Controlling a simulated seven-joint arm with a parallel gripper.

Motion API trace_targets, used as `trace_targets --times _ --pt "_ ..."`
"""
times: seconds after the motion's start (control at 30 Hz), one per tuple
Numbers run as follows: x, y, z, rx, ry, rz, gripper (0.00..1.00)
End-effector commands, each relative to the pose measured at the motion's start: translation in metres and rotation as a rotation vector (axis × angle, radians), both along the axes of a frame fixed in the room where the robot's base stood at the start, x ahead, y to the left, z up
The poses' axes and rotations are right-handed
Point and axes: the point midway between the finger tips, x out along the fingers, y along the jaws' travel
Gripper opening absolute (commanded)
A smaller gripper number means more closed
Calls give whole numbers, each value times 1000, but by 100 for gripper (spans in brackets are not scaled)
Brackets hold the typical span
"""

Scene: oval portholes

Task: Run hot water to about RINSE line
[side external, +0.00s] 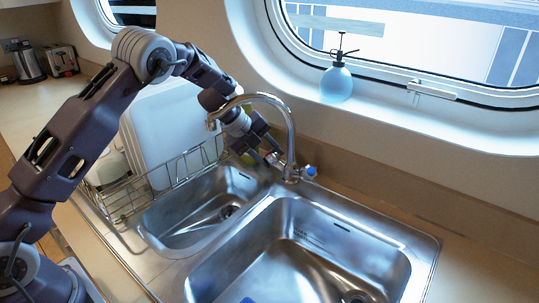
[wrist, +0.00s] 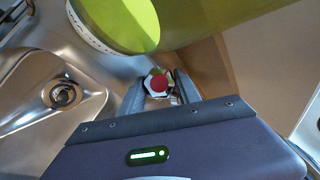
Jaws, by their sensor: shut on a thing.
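The chrome tap (side external: 289,140) stands behind the double sink, its curved spout ending over the left basin (side external: 185,215). No water stream shows at the spout. My gripper (side external: 268,152) is low beside the tap's left side. In the wrist view, my gripper (wrist: 160,92) is shut on the red-capped tap handle (wrist: 158,83), with a finger on either side. The blue-marked handle (side external: 311,171) is on the tap's right, free. Small markings show on the right basin's (side external: 290,215) back wall, too small to read as a RINSE line.
A yellow-green round object (wrist: 150,22) is close above the gripper in the wrist view. A wire dish rack (side external: 150,190) with a white board stands left of the sink. A blue spray bottle (side external: 336,82) sits on the window ledge.

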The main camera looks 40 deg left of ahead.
Motion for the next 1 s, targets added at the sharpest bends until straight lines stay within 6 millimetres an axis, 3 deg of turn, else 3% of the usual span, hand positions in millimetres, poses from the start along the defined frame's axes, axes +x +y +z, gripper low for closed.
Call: trace_targets --times 0.27,1.0 --pt "0 -1 0 -8 38 33 0" --pt "2 0 1 -101 363 354 0"
